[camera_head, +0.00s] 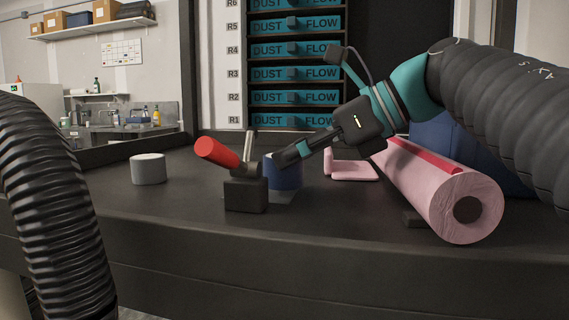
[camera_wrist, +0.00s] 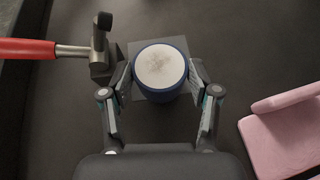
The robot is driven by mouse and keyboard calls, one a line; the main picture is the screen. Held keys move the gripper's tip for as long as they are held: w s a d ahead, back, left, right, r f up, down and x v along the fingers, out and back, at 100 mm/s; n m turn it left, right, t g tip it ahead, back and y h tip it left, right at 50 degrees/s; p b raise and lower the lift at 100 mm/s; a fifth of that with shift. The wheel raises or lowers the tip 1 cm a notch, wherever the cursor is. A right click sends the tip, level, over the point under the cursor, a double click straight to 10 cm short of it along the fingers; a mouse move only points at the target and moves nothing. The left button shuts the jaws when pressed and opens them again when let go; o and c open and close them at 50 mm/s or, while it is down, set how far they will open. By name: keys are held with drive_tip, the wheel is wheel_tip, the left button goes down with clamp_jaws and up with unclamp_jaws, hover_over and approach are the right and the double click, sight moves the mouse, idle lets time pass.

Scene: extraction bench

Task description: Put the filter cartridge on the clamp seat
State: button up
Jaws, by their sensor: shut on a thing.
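The filter cartridge appears to be the dark blue cylinder (camera_head: 284,174) with a speckled whitish top (camera_wrist: 160,66). My gripper (camera_wrist: 161,80) is shut on it, one finger on each side; in the head view my gripper (camera_head: 285,157) comes in from the upper right. The cartridge is upright over the grey square clamp seat (camera_head: 286,197), whose edge shows beside it in the wrist view (camera_wrist: 126,92). I cannot tell whether its base touches the seat. The clamp (camera_head: 246,194), a dark block with a raised red handle (camera_head: 217,152), stands just left of the cartridge.
A pale grey cylinder (camera_head: 148,169) stands on the dark bench at left. A pink L-shaped piece (camera_head: 350,172) is right of the cartridge, and a large pink roll (camera_head: 440,195) lies further right. The bench front (camera_head: 330,220) is clear. Labelled drawers (camera_head: 293,74) rise behind.

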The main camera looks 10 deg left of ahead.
drive_tip(key=shift+a, duration=0.5)
drive_tip(key=x, duration=0.2)
drive_tip(key=shift+w+a+r, duration=0.1)
drive_tip(key=shift+w+a, duration=0.05)
drive_tip(key=shift+a, duration=0.3)
drive_tip(key=shift+d, duration=0.1)
drive_tip(key=shift+f, duration=0.2)
drive_tip(key=shift+f, duration=0.15)
drive_tip(key=o, duration=0.9)
drive_tip(key=shift+o, duration=0.2)
